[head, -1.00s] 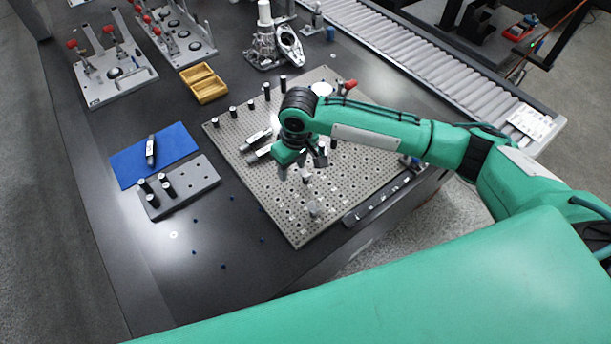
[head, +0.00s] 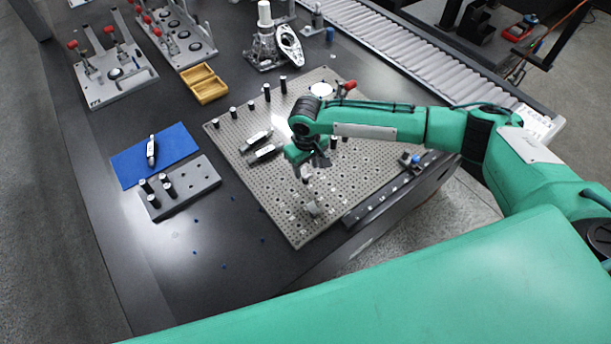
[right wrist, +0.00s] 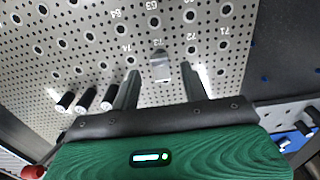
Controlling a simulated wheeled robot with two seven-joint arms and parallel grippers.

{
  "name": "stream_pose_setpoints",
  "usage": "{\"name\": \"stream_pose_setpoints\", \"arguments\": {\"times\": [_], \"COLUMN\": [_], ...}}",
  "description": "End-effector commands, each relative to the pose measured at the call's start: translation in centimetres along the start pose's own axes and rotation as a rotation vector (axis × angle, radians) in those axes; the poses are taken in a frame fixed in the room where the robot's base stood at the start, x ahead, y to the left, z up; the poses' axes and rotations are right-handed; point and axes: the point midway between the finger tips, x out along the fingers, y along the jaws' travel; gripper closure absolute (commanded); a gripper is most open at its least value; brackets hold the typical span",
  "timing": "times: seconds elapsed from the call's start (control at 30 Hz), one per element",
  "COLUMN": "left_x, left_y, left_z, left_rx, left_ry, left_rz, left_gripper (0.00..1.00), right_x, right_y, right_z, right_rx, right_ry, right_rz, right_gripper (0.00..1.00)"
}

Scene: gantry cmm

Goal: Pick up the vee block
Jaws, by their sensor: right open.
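The right gripper is open and empty. The block's groove is too small to make out. My left gripper is not in view.
A grey pin block (head: 195,184) and blue mat (head: 178,143) lie left. Dark table before the plate is mostly clear.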

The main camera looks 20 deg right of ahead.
Motion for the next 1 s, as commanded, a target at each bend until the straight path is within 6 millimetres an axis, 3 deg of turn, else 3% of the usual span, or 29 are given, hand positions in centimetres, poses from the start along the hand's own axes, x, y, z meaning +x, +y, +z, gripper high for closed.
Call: {"name": "stream_pose_setpoints", "arguments": {"times": [0.33, 0.63, 0.87, 1.0], "left_x": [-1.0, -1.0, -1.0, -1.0], "left_y": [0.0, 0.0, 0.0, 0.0], "left_z": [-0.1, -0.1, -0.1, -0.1], "left_rx": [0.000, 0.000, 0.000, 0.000], "left_ry": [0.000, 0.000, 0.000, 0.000], "left_rz": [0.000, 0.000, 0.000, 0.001], "left_gripper": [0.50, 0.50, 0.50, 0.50], "right_x": [4.5, 5.1, 5.0, 5.0], "right_y": [-0.1, -0.1, -0.1, -0.1], "right_z": [-0.2, -0.2, -0.2, -0.3], "right_rx": [-0.002, -0.002, -0.001, -0.001], "right_ry": [-0.002, -0.001, -0.001, 0.000], "right_rz": [0.000, 0.000, 0.000, 0.000], "right_gripper": [0.54, 0.54, 1.00, 1.00]}}
